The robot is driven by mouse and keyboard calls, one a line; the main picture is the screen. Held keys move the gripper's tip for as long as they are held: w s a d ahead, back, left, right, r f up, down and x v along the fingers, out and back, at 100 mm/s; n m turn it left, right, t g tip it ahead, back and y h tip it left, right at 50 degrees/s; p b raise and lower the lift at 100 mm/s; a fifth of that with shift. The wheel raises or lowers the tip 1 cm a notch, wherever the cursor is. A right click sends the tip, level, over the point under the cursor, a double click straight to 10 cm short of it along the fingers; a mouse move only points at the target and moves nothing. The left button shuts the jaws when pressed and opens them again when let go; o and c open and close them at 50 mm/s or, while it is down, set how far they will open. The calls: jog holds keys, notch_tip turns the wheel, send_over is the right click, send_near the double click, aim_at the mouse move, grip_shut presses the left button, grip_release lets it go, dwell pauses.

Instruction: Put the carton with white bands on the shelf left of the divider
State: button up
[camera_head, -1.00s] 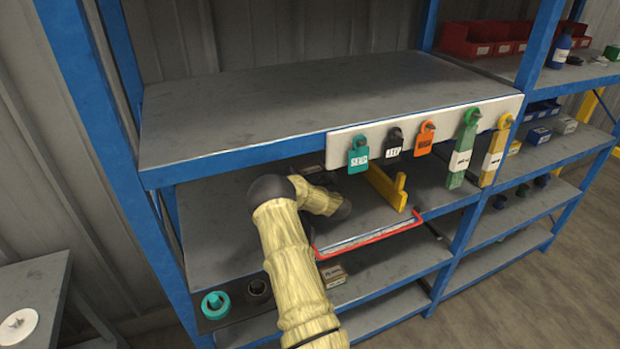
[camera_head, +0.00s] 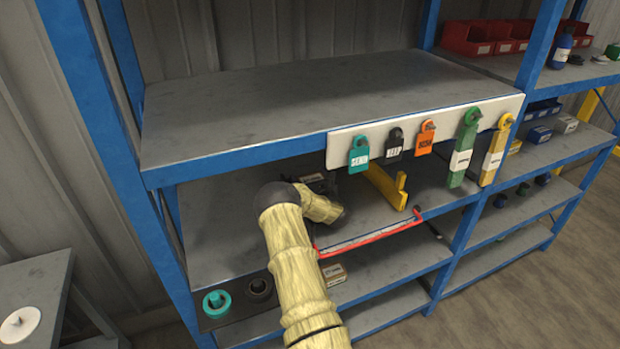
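The yellow divider (camera_head: 385,187) stands upright on the middle shelf (camera_head: 215,215), behind a red-edged strip (camera_head: 370,237). My arm reaches into this shelf left of the divider. My gripper (camera_head: 323,186) shows only as a dark shape beyond my wrist, under the upper shelf. Its fingers are hidden, so I cannot tell if they are open or shut. A small pale-topped item (camera_head: 313,177) shows beside the gripper; I cannot tell if it is the carton or if it is held. A small brown carton with a pale label (camera_head: 333,274) sits on the lower shelf.
The upper shelf (camera_head: 300,100) is bare and roofs the space around my gripper. Several tags hang from its white front board (camera_head: 340,150). A blue post (camera_head: 110,140) stands at left. Teal (camera_head: 216,303) and dark (camera_head: 259,288) round parts lie on the lower shelf.

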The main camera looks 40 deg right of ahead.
jog(key=shift+r, duration=0.2)
jog(key=shift+s+f, duration=0.1)
jog(key=shift+s, duration=0.1)
jog(key=b+v, duration=0.3)
jog(key=v, duration=0.8)
jog(key=shift+s+a, duration=0.2)
jog(key=shift+s, duration=0.15)
jog(key=shift+w+m, duration=0.15)
jog(key=shift+m, duration=0.15)
